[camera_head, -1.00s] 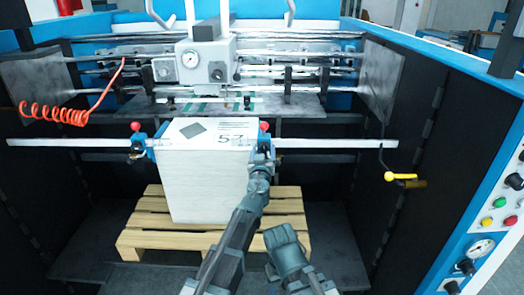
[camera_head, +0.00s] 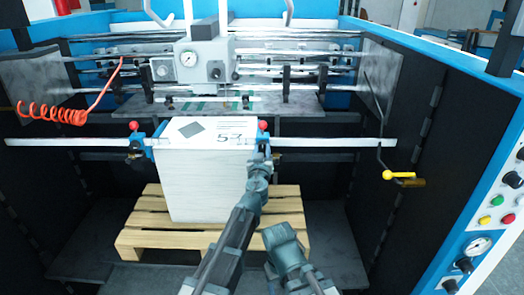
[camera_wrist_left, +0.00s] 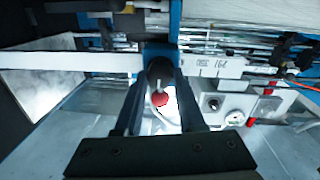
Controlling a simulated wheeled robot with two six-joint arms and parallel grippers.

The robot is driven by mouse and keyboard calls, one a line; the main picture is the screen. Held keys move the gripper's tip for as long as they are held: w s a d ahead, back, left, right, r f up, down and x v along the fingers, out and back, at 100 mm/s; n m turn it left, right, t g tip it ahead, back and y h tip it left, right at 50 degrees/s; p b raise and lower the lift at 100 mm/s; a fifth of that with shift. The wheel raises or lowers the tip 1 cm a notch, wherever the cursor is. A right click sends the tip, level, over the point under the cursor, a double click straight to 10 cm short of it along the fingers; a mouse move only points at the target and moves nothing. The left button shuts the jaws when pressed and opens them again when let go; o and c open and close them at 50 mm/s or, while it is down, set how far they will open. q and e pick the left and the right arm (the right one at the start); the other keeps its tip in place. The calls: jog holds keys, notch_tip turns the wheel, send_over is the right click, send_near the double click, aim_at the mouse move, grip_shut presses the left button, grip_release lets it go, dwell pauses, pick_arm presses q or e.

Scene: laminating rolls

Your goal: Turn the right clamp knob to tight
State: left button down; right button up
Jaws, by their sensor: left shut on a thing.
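The right clamp (camera_head: 262,139) is a small blue block with a red ball on top. It sits on the white rail at the right edge of the paper stack (camera_head: 200,180). My left gripper (camera_head: 260,160) is just below and in front of it. In the left wrist view the two fingers (camera_wrist_left: 158,75) are shut on the dark right clamp knob (camera_wrist_left: 158,70), with the red ball (camera_wrist_left: 158,99) showing between them. In the head view the knob is hidden behind the gripper. I cannot read how tight it is.
The left clamp (camera_head: 134,142) has the same red ball. The white rail (camera_head: 330,144) runs across the bay. A yellow-handled crank (camera_head: 398,175) hangs at right. The stack stands on a wooden pallet (camera_head: 150,240). The feeder head (camera_head: 205,60) is above and behind.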

pick_arm(q)
jog(key=m, duration=0.4)
jog(key=shift+r+m+p, duration=0.1)
jog(key=shift+m+p, duration=0.2)
jog(key=m, duration=0.4)
jog(key=shift+d+g, duration=0.15)
jog(key=shift+g, duration=0.15)
jog(key=m, duration=0.4)
jog(key=shift+y+p, duration=0.3)
jog(key=shift+m, duration=2)
jog(key=c, duration=0.5)
grip_release()
jog(key=shift+s, duration=0.1)
